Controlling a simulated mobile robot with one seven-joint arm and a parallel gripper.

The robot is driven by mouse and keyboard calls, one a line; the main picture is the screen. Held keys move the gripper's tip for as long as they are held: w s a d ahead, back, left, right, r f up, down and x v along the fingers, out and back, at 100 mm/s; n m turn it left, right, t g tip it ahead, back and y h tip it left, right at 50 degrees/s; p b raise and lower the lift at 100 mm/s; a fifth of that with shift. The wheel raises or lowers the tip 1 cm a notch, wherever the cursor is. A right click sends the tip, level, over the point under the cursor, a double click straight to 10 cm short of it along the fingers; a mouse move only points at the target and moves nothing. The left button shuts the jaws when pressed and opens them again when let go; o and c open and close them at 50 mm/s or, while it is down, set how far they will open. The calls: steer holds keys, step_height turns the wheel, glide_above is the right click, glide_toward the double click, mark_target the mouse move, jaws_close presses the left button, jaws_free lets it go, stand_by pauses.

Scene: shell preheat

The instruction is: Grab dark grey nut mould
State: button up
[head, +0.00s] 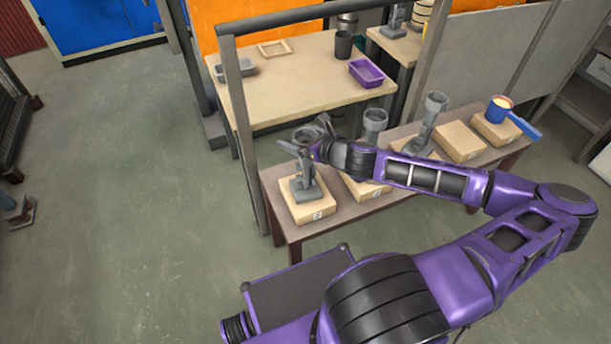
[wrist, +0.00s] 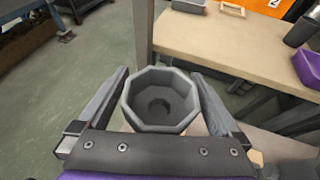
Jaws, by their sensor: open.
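A dark grey mould (head: 303,187) stands upright on the leftmost cardboard box in the head view; I take it to be the nut mould. In the wrist view, its hollow octagonal cup (wrist: 160,97) faces up. My gripper (head: 306,140) is at the top of this mould in the head view and hides part of it. In the wrist view, the open fingers of my gripper (wrist: 160,74) stand on the left and right of the cup, with small gaps visible. The mould's lower part is hidden in the wrist view.
Two similar grey moulds (head: 375,122) (head: 433,112) stand to the right on the bench (head: 340,212). A blue cup (head: 499,110) with glowing contents sits on the far-right box. A grey frame post (head: 245,145) rises close to my gripper. A table (head: 295,90) stands behind.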

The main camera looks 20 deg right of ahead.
jaws_close()
stand_by(0.5)
